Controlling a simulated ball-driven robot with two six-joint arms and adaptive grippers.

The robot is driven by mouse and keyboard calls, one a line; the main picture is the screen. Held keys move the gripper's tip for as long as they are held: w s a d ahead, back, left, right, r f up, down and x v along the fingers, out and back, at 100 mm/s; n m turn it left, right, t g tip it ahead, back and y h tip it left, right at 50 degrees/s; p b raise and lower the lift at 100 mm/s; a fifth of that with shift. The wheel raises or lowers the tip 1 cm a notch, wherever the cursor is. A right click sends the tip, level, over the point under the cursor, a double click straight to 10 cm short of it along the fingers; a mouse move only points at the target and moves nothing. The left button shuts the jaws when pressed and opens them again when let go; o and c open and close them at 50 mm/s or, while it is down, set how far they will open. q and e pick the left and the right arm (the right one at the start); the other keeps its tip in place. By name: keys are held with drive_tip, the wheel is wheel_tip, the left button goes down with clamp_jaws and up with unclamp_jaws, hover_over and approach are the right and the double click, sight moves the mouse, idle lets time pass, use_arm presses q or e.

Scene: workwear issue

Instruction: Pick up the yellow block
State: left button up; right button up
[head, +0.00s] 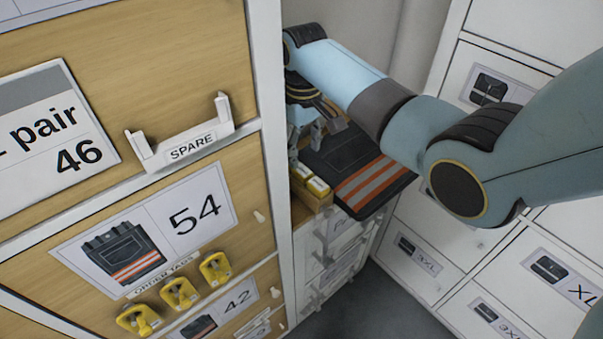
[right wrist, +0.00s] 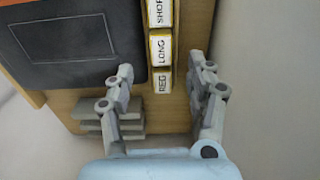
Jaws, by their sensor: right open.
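Yellow blocks with white label tops sit in a row in a narrow wooden holder. In the head view the front yellow block (head: 317,188) shows just below my right gripper (head: 304,146). In the right wrist view the blocks read REG (right wrist: 162,83), LONG (right wrist: 161,50) and a partly cut-off SHOR (right wrist: 160,12). My right gripper (right wrist: 161,68) is open and empty, with one finger on each side of the row. No finger visibly grips a block. My left gripper is not in view.
Dark workwear with orange and grey stripes (head: 365,182) lies beside the holder. A wooden cabinet with a SPARE bracket (head: 190,145) and yellow order tags (head: 180,293) stands close on the left. White drawers (head: 420,262) stand at the right.

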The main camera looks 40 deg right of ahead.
sight(302, 170)
wheel_tip(302, 170, down, 6)
drive_tip(key=shift+a+r, duration=0.1)
drive_tip(key=shift+r, duration=0.05)
drive_tip(key=shift+s, duration=0.1)
drive_tip(key=c, duration=1.1)
drive_tip(key=shift+r, duration=0.15)
